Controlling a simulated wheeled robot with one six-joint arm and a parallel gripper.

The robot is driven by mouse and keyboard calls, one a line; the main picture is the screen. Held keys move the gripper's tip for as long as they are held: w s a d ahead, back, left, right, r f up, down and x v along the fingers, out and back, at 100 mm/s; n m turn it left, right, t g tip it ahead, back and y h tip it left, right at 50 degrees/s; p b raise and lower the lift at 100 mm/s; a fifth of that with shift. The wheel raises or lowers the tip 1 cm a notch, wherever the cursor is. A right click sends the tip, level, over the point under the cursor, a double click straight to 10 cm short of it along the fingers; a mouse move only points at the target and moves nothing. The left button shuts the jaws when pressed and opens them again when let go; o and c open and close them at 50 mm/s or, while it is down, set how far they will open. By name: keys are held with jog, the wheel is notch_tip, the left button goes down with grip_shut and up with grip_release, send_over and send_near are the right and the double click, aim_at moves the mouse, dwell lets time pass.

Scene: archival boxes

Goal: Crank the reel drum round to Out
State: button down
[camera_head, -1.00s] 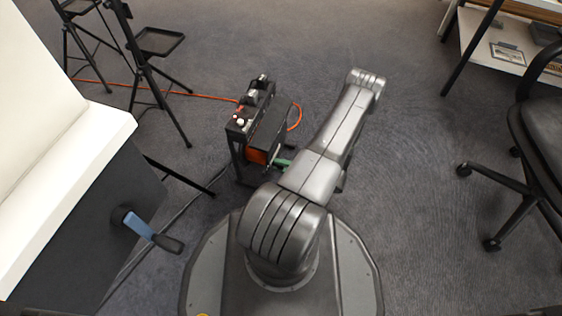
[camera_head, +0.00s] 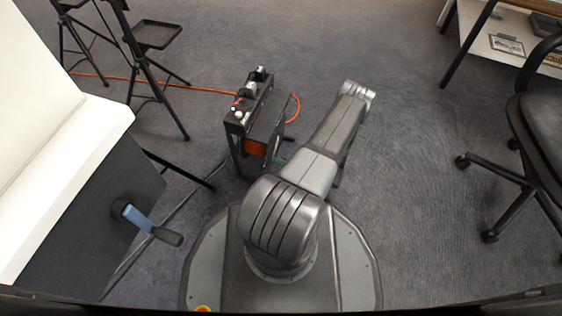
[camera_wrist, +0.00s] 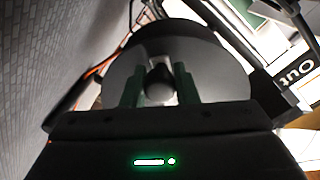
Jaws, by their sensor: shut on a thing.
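In the wrist view my gripper (camera_wrist: 160,85) has its two green fingers on either side of a dark round crank knob (camera_wrist: 159,80), shut on it. Behind the knob is the broad dark grey disc of the reel drum (camera_wrist: 210,62). A white "Out" label (camera_wrist: 298,75) on black shows at the right, partly cut off and tilted. In the head view, a green bit of my gripper (camera_head: 280,161) shows low beside the black stand (camera_head: 262,120) with an orange panel (camera_head: 255,148); my arm hides most of the crank side.
A blue crank with a dark handle (camera_head: 150,228) sticks out from a dark cabinet at left. An orange cable (camera_head: 205,90) runs behind the stand. Black tripods (camera_head: 160,80) stand back left, an office chair (camera_head: 535,130) at right. The floor right of my arm is open.

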jog(key=shift+w+d+f+n, duration=0.2)
jog(key=shift+w+f+n, duration=0.3)
jog(key=shift+n, duration=0.4)
jog(key=shift+w+r, duration=0.1)
jog(key=c, duration=1.1)
grip_release()
jog(key=p+v, duration=0.2)
jog(key=v, duration=1.2)
jog(key=shift+a+p, duration=0.1)
jog(key=shift+p, duration=0.2)
jog(key=shift+c, duration=0.2)
